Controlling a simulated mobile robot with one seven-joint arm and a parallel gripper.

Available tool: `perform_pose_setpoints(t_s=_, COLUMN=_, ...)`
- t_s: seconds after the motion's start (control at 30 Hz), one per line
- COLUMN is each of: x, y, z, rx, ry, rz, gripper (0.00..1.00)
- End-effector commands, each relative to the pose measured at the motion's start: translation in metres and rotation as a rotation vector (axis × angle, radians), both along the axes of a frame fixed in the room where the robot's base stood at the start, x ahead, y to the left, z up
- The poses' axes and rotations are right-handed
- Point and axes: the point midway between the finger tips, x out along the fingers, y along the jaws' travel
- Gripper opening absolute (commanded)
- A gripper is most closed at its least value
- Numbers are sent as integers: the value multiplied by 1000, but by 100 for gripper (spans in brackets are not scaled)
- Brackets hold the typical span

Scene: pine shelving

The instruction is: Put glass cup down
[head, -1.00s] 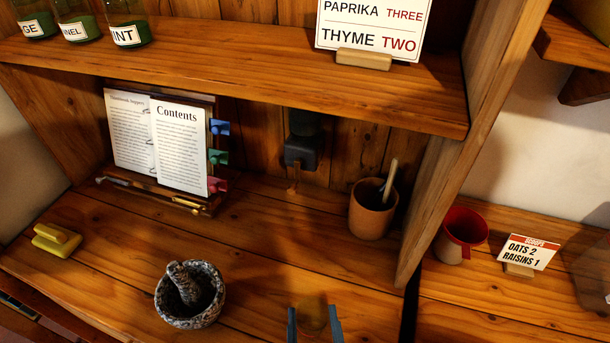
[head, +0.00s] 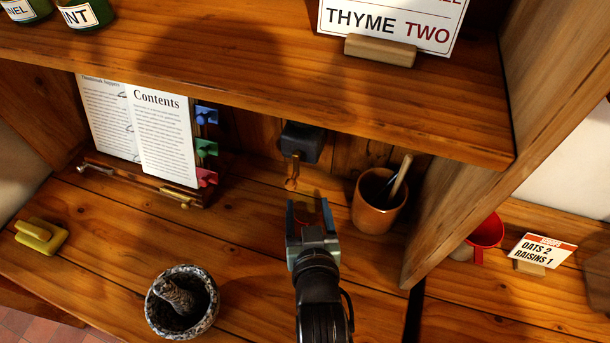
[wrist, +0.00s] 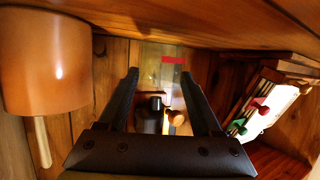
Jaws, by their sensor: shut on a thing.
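The glass cup is clear and hard to see. In the wrist view the glass cup (wrist: 152,72) shows faintly between my fingers, with a red patch near it. In the head view my gripper (head: 308,208) is shut on the cup and reaches over the lower counter (head: 245,245), in front of the dark wall-mounted device and left of the clay pot. My fingers and wrist hide most of the cup there. I cannot tell whether its base touches the counter.
A clay pot (head: 375,212) with a utensil stands close right. The dark device (head: 302,142) hangs behind. A stone mortar (head: 182,305) is front left, a book stand (head: 160,140) back left, a yellow object (head: 40,236) far left. The upper shelf (head: 250,75) overhangs the back.

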Motion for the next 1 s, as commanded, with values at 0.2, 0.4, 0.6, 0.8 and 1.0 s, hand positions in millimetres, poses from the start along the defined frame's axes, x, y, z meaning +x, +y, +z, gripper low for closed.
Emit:
perform_pose_setpoints(t_s=0.2, x=35, y=3, z=1, rx=1, ry=-1, rz=0, gripper=1)
perform_pose_setpoints(t_s=0.4, x=47, y=4, z=0, rx=1, ry=0, rz=0, gripper=1)
perform_pose_setpoints(t_s=0.6, x=76, y=7, z=1, rx=4, ry=-1, rz=-1, gripper=1)
perform_pose_setpoints(t_s=0.8, x=78, y=6, z=-15, rx=0, ry=1, rz=0, gripper=1)
perform_pose_setpoints(t_s=1.0, x=78, y=6, z=-15, rx=0, ry=0, rz=0, gripper=1)
